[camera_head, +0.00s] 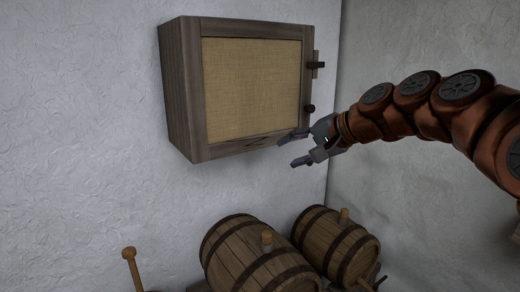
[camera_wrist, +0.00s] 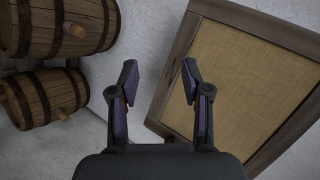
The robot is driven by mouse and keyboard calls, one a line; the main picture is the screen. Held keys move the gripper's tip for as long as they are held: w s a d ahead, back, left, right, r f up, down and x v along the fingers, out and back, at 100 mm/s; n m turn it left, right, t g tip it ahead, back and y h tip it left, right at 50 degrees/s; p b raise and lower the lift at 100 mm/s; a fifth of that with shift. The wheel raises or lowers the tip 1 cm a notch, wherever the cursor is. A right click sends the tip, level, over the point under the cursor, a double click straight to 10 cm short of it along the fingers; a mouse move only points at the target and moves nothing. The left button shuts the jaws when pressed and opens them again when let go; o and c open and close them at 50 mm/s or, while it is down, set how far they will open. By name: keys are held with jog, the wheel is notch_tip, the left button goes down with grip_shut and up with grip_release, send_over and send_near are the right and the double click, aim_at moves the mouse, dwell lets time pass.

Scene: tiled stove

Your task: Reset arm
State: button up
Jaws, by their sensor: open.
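My gripper (camera_head: 296,148) is open and empty, at the end of my copper-coloured arm, which reaches in from the right. It appears in front of the lower right part of a wooden wall cabinet (camera_head: 181,88). In the wrist view my gripper (camera_wrist: 160,82) shows two dark fingers spread apart, with white wall between them. The cabinet has a woven tan door panel (camera_head: 252,88) and looks shut. A dark latch (camera_head: 316,65) and a dark knob (camera_head: 309,108) are on its right side. In the wrist view the cabinet (camera_wrist: 178,62) is tilted, right of the fingers.
Two wooden barrels lie on their sides below the cabinet, one at the left (camera_head: 243,262) and one at the right (camera_head: 330,240). A wooden handle (camera_head: 130,262) stands at the lower left. White rough walls meet in a corner behind.

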jog(key=s+f+n+g+h, duration=0.3)
jog(key=s+f+g+h, duration=0.15)
jog(key=s+f, duration=1.25)
jog(key=s+d+f+g+h, duration=0.1)
jog(key=s+d+f, duration=0.2)
jog(key=s, duration=0.4)
jog(key=s+d+f+n+g+h, duration=0.1)
jog(key=s+d+f+g+h, duration=0.1)
jog(key=s+d+f, duration=0.2)
jog(key=s+d+f+n+g+h+b, duration=0.1)
jog(key=s+d+f, duration=0.2)
jog(key=s+f, duration=0.3)
jog(key=s, duration=0.4)
jog(key=shift+s+d+f+g, duration=0.2)
jog(key=shift+d+f+g, duration=0.05)
jog(key=shift+f+g, duration=0.1)
jog(key=shift+h, duration=0.25)
